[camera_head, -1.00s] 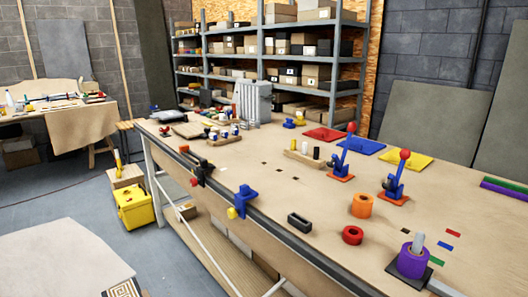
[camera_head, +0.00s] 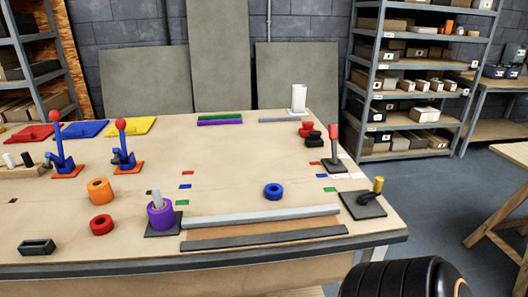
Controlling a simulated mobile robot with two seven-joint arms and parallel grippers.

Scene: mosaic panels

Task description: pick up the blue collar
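The blue collar (camera_head: 273,197), a small ring, lies flat on the workbench (camera_head: 232,172), right of the middle, behind the long grey bar. Nothing touches it and no gripper is near it. Neither of my grippers shows in this view. A black rounded part at the bottom right edge seems to be mine.
Left of the collar, a purple collar (camera_head: 161,218) sits around a grey post on a dark base. An orange collar (camera_head: 99,190) and a red collar (camera_head: 102,225) lie farther left. A grey bar (camera_head: 262,215) lies in front. A red-handled lever (camera_head: 333,147) stands at the right.

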